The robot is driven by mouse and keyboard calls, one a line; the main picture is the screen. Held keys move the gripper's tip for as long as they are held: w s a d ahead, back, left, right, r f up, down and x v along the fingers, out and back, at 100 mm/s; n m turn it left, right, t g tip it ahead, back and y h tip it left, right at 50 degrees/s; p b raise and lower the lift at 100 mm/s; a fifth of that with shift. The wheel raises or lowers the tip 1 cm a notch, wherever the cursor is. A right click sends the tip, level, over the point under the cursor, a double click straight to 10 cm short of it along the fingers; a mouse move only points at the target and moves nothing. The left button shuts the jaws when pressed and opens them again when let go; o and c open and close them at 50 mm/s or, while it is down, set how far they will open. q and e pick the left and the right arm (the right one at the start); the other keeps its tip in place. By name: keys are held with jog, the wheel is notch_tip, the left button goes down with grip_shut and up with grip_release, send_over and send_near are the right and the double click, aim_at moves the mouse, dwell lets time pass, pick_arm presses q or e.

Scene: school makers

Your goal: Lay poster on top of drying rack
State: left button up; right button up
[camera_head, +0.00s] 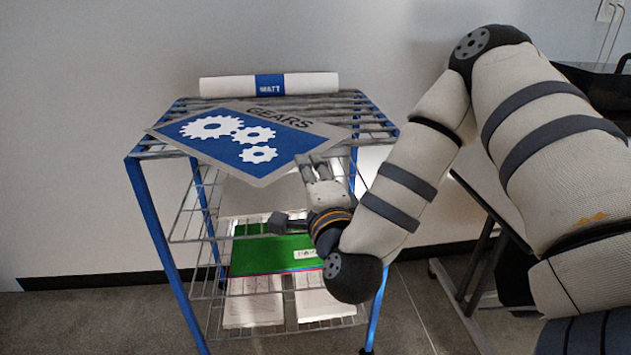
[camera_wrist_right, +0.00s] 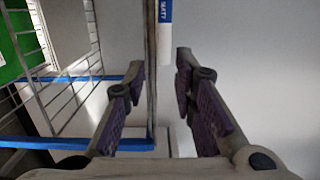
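The poster (camera_head: 225,150), blue with white gears and a grey border reading "GEARS", lies turned at an angle over the top of the drying rack (camera_head: 372,120). Its left and right corners reach the rack's sides. My right gripper (camera_head: 312,163) is at the poster's front right edge. In the right wrist view my right gripper (camera_wrist_right: 160,88) has its fingers apart, with a thin sheet edge, seemingly the poster (camera_wrist_right: 151,60), between them and closer to the left finger. Neither finger clearly presses on it. My left gripper is out of view.
A white roll (camera_head: 222,86) with a blue "MATT" label lies along the back of the rack top; it also shows in the right wrist view (camera_wrist_right: 165,45). Lower shelves hold a green sheet (camera_head: 265,252) and papers (camera_head: 252,302). A table (camera_head: 485,195) stands at right. The wall is behind.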

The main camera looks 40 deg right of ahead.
jog(key=shift+v, duration=1.9)
jog(key=s+a+f+n+g+y, duration=0.45)
jog(key=a+f+n, duration=0.25)
jog(key=f, duration=0.5)
jog(key=s+a+f+n+g+y, duration=0.3)
jog(key=s+a+f+n+y, duration=0.3)
jog(key=f, duration=0.5)
jog(key=s+d+f+n+g+h, duration=0.1)
jog(key=s+f+n+g, duration=0.4)
jog(key=s, duration=0.6)
jog(key=s+d+f+n+g+h, duration=0.1)
jog(key=s+d+f+n+g, duration=0.2)
jog(key=s, duration=0.9)
jog(key=f+n+g, duration=0.1)
jog(key=f+g, duration=0.1)
jog(key=g, duration=0.1)
jog(key=shift+n, duration=0.4)
